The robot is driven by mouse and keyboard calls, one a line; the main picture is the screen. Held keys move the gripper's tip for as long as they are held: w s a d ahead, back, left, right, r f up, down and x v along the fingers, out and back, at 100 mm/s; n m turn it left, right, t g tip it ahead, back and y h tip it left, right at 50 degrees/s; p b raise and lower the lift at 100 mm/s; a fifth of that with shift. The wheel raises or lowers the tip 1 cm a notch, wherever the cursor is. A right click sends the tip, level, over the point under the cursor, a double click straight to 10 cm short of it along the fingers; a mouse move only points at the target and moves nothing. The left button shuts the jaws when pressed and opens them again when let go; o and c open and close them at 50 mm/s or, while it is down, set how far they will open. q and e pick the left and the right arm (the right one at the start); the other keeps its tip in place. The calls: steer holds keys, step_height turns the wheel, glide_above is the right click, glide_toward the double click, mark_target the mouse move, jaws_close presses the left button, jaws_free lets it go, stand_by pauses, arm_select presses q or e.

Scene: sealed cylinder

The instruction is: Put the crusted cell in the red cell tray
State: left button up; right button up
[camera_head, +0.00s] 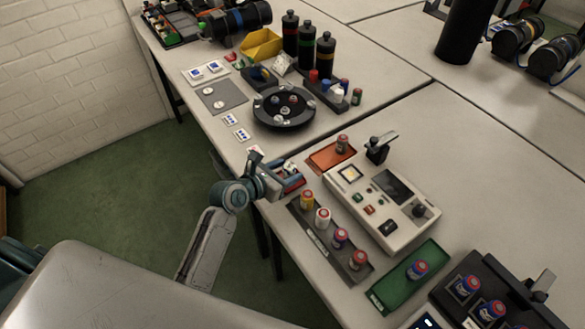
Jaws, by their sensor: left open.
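The red cell tray (322,161) is a shallow orange-red tray left of the white tester. A dull reddish-brown cell (342,145) stands upright at its far right end; it may be the crusted one, but crust is too small to make out. My left gripper (293,180) is open beside the tray's near left side, low over the table edge. Small pale and red detail shows at its jaws, and I cannot tell what it is. A dark rack (328,251) in front holds several upright cells, including a yellow one (306,199) and a white one (322,217).
The white tester (381,206) with a dark screen stands right of the rack. A green tray (385,295) holds a blue cell (417,269). A black round dish (284,122) and dark bottles (325,56) stand farther back. Clear table lies right of the tester.

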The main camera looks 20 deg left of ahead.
arm_select(q)
steer(key=v, duration=0.9)
